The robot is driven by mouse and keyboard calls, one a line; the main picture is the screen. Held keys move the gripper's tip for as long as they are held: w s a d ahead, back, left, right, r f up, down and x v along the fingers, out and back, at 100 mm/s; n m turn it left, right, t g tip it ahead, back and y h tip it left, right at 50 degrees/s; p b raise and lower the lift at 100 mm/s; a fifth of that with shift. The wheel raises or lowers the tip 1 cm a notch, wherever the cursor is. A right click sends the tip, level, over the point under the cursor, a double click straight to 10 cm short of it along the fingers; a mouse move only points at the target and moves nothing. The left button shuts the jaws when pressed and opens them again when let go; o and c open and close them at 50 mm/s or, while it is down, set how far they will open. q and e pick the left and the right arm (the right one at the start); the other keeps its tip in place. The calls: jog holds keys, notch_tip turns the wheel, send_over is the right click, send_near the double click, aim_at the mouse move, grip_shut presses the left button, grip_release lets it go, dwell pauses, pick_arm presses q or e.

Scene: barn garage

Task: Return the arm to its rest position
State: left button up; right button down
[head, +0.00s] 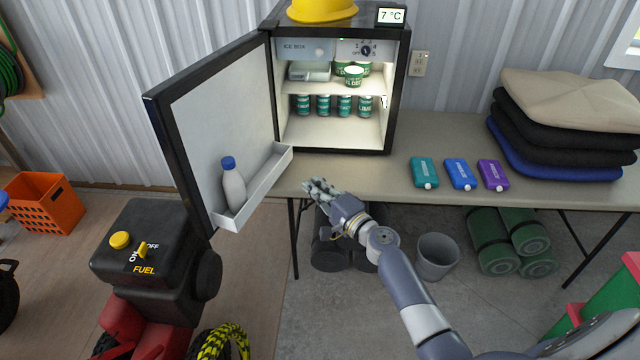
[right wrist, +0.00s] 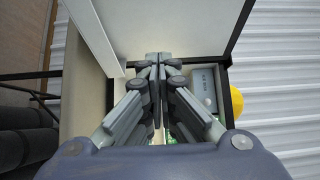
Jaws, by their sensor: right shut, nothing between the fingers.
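My right gripper (head: 320,188) is in front of the table's front edge, below the open fridge. Its fingers are closed together and empty; they also show in the right wrist view (right wrist: 158,62). My right arm reaches in from the lower right of the head view. The small fridge (head: 398,100) stands on the table with its door (head: 225,105) swung open to the left. My left gripper is not in view.
Cans line the fridge shelves. Flat packs (head: 459,174) and folded cloths (head: 560,130) lie on the table (head: 440,135). A bin (head: 437,257) and green rolls (head: 520,228) are below. A fuel machine (head: 150,250) stands left.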

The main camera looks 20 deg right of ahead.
jog(key=s+a+f+n+g+h, duration=0.1)
jog(key=s+f+n+g, duration=0.15)
jog(key=s+f, duration=0.6)
jog(key=s+f+n+g, duration=0.2)
jog(key=s+f+g, duration=0.1)
jog(key=f, duration=1.1)
jog(key=s+a+f+n+g+h, duration=0.1)
jog(key=s+f+n+g, duration=0.15)
jog(key=s+f, duration=0.6)
jog(key=s+f+n+g, duration=0.2)
jog(key=s+f, duration=0.5)
jog(key=s, duration=0.5)
jog(key=s+f+n+g+h, duration=0.1)
jog(key=s+f+n+g, duration=0.2)
jog(key=s, duration=0.9)
jog(key=s+f+n+g+h, duration=0.1)
jog(key=s+f+n+g, duration=0.2)
jog(key=s+f, duration=0.8)
jog(key=s+n, duration=0.2)
jog(key=shift+n, duration=0.4)
jog(key=c, duration=2.4)
grip_release()
jog(key=shift+a, duration=0.1)
